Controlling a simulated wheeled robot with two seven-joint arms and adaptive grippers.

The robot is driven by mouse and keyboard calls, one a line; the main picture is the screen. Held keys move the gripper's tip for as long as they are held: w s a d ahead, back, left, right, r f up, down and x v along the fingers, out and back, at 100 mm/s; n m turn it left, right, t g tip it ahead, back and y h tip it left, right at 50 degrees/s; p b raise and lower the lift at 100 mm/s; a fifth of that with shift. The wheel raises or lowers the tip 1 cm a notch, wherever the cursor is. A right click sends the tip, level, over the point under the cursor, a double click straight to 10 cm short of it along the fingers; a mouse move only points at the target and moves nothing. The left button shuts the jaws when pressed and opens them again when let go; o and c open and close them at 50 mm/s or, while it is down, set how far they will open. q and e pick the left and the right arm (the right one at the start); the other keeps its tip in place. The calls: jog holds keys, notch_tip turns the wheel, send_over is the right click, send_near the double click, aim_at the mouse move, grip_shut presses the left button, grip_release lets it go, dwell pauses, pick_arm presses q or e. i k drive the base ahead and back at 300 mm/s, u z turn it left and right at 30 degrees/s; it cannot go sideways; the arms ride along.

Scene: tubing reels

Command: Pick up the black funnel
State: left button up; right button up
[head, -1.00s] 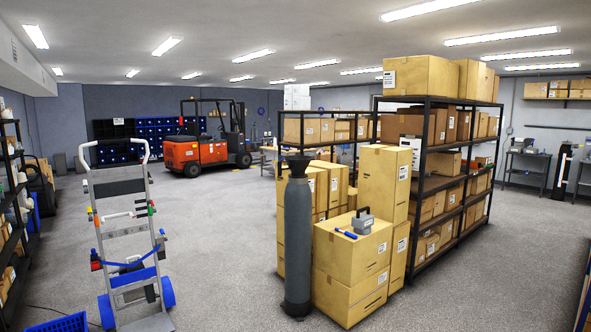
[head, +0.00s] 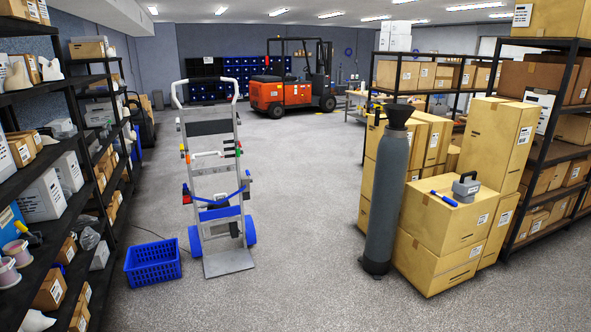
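The black funnel (head: 398,114) sits at the top of a tall grey cylinder (head: 388,190), wide end up. The cylinder stands on the floor in front of stacked cardboard boxes, right of centre in the head view. Neither of my grippers is in view.
A hand truck (head: 214,185) stands left of centre, with a blue basket (head: 153,262) beside it. Shelves (head: 110,82) line the left side and more stand at right. A box (head: 440,228) by the cylinder bears a blue marker-like item and a grey device. The floor between hand truck and cylinder is clear.

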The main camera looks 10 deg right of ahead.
aim_at(398, 116)
jog(key=z, duration=0.45)
jog(key=i, duration=2.2)
jog(key=z, duration=0.5)
jog(key=i, duration=2.55)
jog(key=u, duration=0.1)
